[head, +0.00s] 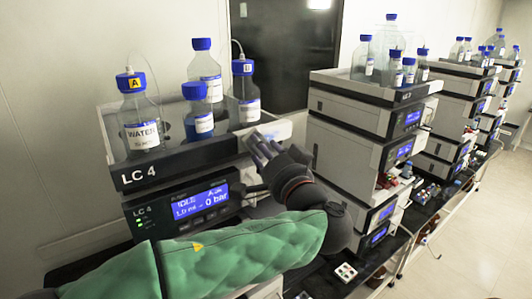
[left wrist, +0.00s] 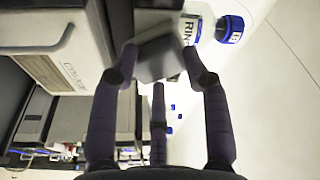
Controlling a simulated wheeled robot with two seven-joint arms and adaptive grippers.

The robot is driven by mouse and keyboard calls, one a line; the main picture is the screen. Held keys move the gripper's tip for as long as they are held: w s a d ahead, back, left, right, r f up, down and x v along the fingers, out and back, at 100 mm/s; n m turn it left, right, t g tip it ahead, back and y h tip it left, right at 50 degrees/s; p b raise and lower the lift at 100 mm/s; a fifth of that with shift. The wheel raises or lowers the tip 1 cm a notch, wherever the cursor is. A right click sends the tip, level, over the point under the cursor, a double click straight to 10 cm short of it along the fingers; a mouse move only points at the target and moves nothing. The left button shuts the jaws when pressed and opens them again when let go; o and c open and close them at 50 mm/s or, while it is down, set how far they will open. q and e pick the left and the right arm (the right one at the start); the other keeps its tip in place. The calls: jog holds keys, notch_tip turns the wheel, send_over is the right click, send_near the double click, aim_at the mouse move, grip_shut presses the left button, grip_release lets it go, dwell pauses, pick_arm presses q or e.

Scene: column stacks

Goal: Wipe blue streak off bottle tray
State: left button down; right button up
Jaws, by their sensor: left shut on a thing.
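The bottle tray (head: 200,157), marked LC 4, tops the nearest stack in the head view and holds several blue-capped bottles, including the WATER bottle (head: 139,128). My left gripper (head: 263,147), on the green-sleeved arm, is at the tray's right front corner. I cannot make out a blue streak on the tray; blue liquid shows in a bottle (head: 199,119). My right gripper is not in view.
Below the tray is a module with a lit blue display (head: 201,202). A second stack (head: 362,120) with bottles on top stands to the right, with more stacks beyond. A bottle (left wrist: 229,29) shows close to the fingers in the left wrist view.

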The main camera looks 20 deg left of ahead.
pick_arm(q)
jog(key=shift+w+d, duration=1.3)
jog(key=shift+w, duration=0.3)
jog(key=shift+w+d, duration=0.6)
jog(key=shift+w, duration=0.25)
jog(key=shift+w+d, duration=0.6)
jog(key=shift+w, duration=0.25)
jog(key=shift+b, duration=0.5)
jog(key=shift+s+a+f+b, duration=0.15)
jog(key=shift+s+a+b, duration=0.4)
jog(key=shift+b, duration=0.3)
jog(key=shift+s+a+b, duration=0.4)
jog(key=shift+s+b, duration=0.2)
jog(key=shift+s, duration=0.05)
jog(key=shift+s+a+b, duration=0.4)
jog(key=shift+s+b, duration=0.15)
jog(key=shift+s, duration=0.05)
